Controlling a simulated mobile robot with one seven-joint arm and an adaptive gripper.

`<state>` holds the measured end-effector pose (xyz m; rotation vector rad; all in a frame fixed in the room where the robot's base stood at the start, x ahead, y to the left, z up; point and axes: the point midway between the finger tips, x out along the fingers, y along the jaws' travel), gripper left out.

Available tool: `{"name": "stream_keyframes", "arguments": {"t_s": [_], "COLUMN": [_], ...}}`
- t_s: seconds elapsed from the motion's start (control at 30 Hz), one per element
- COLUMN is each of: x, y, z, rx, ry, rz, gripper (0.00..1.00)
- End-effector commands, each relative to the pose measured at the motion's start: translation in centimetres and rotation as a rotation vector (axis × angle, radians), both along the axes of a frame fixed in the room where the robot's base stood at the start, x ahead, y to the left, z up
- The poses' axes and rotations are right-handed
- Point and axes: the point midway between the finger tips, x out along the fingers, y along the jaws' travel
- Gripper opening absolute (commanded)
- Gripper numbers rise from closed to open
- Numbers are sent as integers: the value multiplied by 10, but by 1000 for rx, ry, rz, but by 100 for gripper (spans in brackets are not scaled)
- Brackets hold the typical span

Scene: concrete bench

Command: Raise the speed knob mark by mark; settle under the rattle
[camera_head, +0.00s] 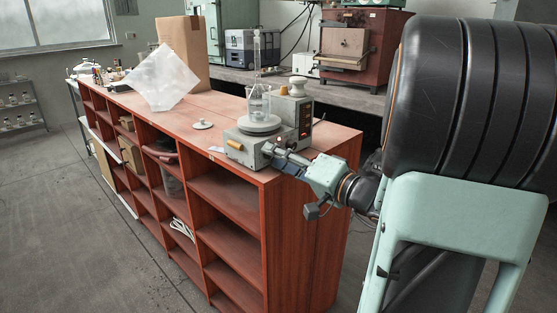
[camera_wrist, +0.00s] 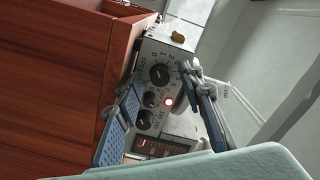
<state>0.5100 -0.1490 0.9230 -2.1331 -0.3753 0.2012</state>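A grey stirrer-like unit (camera_head: 250,144) with a round top plate stands at the near end of the red-brown bench. A glass beaker (camera_head: 257,104) stands on its plate, with a tall narrow glass piece in it. In the wrist view the control panel shows a large dark knob (camera_wrist: 160,74) with number marks around it. Two smaller knobs, the middle knob (camera_wrist: 150,99) and the lower knob (camera_wrist: 146,120), sit below.
A grey instrument box (camera_head: 302,115) stands behind the unit.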

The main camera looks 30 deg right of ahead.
Motion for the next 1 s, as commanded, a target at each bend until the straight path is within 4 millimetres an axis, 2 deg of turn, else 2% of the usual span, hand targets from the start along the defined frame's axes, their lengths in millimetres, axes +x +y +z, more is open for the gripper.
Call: {"name": "stream_keyframes", "arguments": {"t_s": [0.23, 0.53, 1.0], "x": [1, 0, 0], "y": [0, 0, 0], "z": [0, 0, 0], "rx": [0, 0, 71], "ry": [0, 0, 26], "rz": [0, 0, 0], "gripper": [34, 1, 0]}}
